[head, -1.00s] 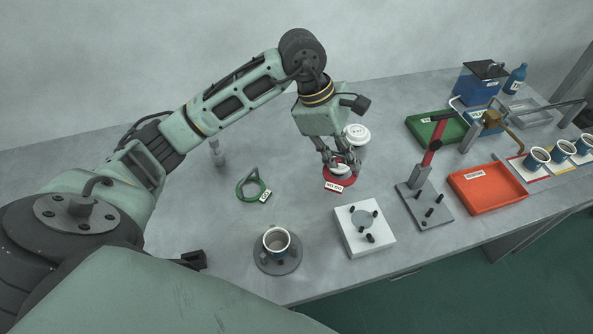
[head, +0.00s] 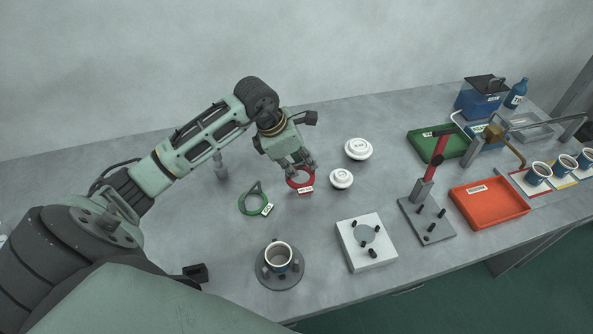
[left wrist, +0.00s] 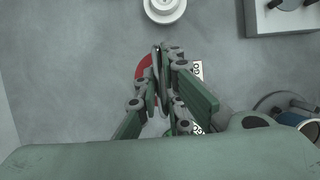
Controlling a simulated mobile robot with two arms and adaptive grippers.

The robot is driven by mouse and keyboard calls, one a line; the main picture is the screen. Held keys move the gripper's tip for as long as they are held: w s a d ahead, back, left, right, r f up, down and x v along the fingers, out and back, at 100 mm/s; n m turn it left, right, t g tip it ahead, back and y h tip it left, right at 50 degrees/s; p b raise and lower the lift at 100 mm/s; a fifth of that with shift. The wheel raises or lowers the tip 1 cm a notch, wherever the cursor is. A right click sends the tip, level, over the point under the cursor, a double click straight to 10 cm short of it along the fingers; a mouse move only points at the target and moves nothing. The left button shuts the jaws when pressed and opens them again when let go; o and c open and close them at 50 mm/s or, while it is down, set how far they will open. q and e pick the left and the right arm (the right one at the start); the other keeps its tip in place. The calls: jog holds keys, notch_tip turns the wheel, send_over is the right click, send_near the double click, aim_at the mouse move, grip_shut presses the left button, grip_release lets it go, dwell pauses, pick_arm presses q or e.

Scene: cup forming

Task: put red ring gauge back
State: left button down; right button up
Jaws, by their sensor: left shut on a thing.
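The red ring gauge (head: 291,184), with a white label tag, is in the grip of my left gripper (head: 300,172). In the head view it is at or close above the table; I cannot tell if it touches. In the left wrist view, part of the red ring (left wrist: 142,68) shows behind the shut fingers (left wrist: 163,52), with its label to the right; the rest is hidden. The green ring gauge (head: 243,207), with its own tag, lies on the table just left of it. A small white round piece (head: 341,180) stands to the right of the red ring. My right gripper is not in view.
A larger white disc (head: 358,148) stands behind the small one. A blue cup (head: 278,257) sits on a round grey fixture (head: 262,279) in front. A white block (head: 352,258) with dark pegs, a red-handled press (head: 433,160) and an orange tray (head: 489,208) are to the right.

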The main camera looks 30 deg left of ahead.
pick_arm(q)
jog(key=shift+s+a+f, duration=0.1)
jog(key=shift+a+f, duration=0.25)
jog(key=shift+a, duration=0.1)
notch_tip(320, 180, down, 4)
jog(key=shift+r+p, duration=0.1)
jog(key=shift+p, duration=0.6)
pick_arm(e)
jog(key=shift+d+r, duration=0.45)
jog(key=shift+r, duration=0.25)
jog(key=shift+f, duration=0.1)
pick_arm(q)
jog(key=c, duration=1.9)
grip_release()
jog(key=shift+o, duration=0.2)
